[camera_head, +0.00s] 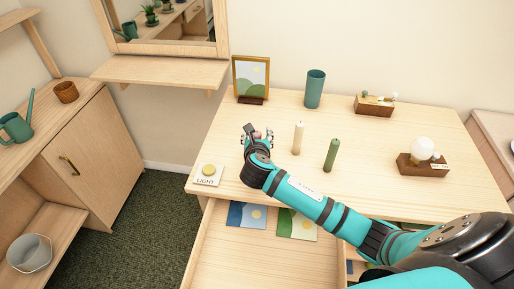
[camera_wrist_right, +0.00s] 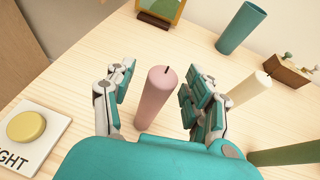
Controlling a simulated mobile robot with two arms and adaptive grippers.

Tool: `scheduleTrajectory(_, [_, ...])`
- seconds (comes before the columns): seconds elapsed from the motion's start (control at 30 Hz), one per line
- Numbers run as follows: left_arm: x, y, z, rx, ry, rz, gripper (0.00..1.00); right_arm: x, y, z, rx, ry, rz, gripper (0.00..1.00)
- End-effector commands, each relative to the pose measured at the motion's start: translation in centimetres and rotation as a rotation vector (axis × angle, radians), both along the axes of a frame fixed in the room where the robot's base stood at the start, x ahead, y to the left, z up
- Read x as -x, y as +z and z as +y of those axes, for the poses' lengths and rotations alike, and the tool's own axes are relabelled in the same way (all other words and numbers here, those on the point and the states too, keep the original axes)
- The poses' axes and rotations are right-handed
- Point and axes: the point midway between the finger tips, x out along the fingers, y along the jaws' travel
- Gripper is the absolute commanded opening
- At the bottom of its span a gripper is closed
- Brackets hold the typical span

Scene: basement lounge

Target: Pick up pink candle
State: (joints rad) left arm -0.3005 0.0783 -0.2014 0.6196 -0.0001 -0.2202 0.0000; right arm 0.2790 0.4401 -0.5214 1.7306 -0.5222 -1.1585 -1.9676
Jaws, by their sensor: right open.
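The pink candle (camera_wrist_right: 157,98) stands upright on the wooden table in the right wrist view, between the two open fingers of my right gripper (camera_wrist_right: 152,98). My left gripper is not in view.
A cream candle (camera_head: 298,138) and a green candle (camera_head: 331,155) stand right of my right gripper. A light button (camera_head: 208,171) lies to its left. A drawer (camera_head: 235,258) is open below.

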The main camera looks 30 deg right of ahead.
Motion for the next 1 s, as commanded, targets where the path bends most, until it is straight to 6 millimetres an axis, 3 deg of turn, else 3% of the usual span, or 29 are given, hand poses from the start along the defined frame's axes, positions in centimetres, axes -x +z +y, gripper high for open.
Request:
scheduleTrajectory(0.13, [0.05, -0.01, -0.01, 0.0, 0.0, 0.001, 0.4, 0.02, 0.01, 0.03, -0.001, 0.0, 0.0, 0.54])
scheduleTrajectory(0.53, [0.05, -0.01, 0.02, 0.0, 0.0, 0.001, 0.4, 0.05, 0.02, 0.05, 0.0, 0.0, 0.0, 0.01])
scheduleTrajectory(1.0, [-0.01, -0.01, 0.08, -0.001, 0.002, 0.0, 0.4, 0.03, 0.11, 0.04, 0.0, 0.0, -0.001, 0.0])
